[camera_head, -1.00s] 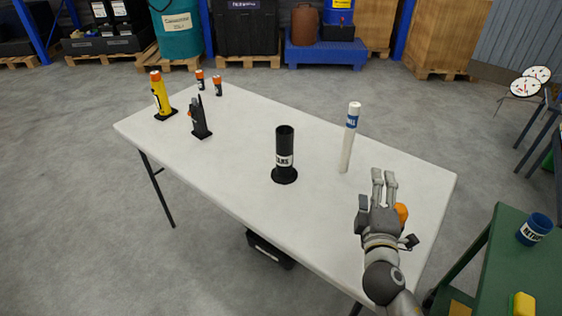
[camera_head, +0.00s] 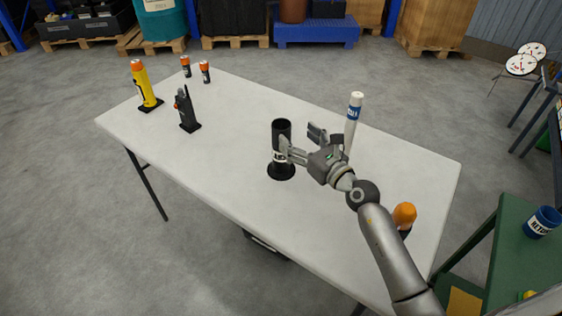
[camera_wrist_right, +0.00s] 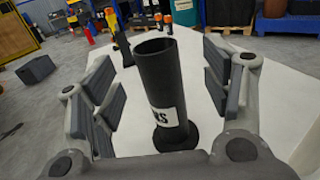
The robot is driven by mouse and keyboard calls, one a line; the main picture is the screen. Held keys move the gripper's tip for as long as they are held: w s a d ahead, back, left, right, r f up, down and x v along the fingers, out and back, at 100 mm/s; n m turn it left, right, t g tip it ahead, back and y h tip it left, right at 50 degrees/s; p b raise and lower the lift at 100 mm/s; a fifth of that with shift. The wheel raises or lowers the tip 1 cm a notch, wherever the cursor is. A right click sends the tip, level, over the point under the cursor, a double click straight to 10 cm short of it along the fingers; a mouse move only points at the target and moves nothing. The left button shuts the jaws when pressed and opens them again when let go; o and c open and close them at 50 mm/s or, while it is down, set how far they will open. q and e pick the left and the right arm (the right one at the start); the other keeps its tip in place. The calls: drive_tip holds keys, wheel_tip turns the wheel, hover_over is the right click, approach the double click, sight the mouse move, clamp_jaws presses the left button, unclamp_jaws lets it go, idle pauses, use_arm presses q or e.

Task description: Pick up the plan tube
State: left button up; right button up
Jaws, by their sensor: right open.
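The plan tube (camera_head: 283,132) appears to be the black, open-topped tube standing upright on a round black base; its white label ends in "NS" in the right wrist view (camera_wrist_right: 158,80). My right gripper (camera_head: 298,139) is open at the tube's right side in the head view, one finger partly covering its label. In the right wrist view the tube rises between the two spread finger pads, with gaps visible on both sides. Its lower front is partly hidden by my gripper in the head view. My left gripper is not in view.
A white tube with a blue band (camera_head: 354,112) stands just behind my right gripper. An orange-topped item (camera_head: 404,214) is beside my forearm. A black radio (camera_head: 187,110), a yellow torch (camera_head: 146,86) and two small orange-topped items are at the far left. The table's (camera_head: 215,130) middle left is clear.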

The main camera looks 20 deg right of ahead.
sight(287, 130)
drive_tip(key=shift+x, duration=1.2)
drive_tip(key=x, duration=0.5)
drive_tip(key=shift+a, duration=0.35)
drive_tip(key=shift+s+r, duration=0.1)
clamp_jaws()
